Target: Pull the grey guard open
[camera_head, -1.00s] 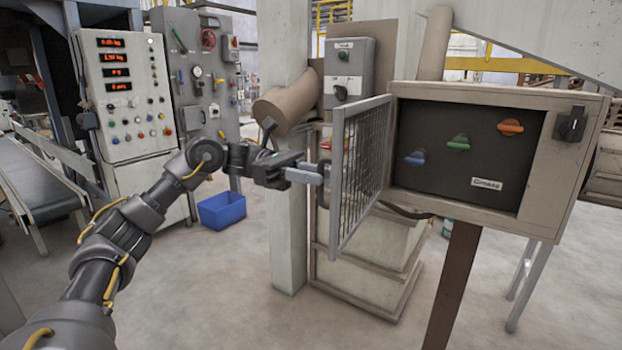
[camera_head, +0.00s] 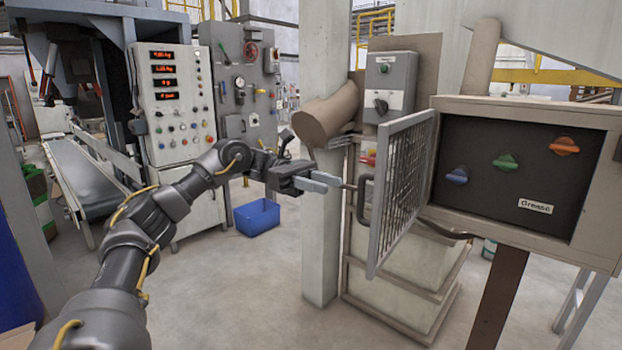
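The grey guard (camera_head: 405,185) is a mesh door in a grey frame. It stands swung out from the left edge of the beige control box (camera_head: 590,200), leaving the black panel uncovered. Its dark handle (camera_head: 364,202) is on the free edge, facing left. My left gripper (camera_head: 335,181) points right, just left of the handle, with a small gap between its fingertips and the handle. It holds nothing that I can see; its finger spread is too small and edge-on to tell. My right gripper is not in view.
The panel (camera_head: 490,205) bears blue, green and orange knobs and a Grease label. A pale post (camera_head: 322,240) and a beige cabinet (camera_head: 400,295) stand behind the gripper and guard. A blue bin (camera_head: 257,216) is on the floor at left.

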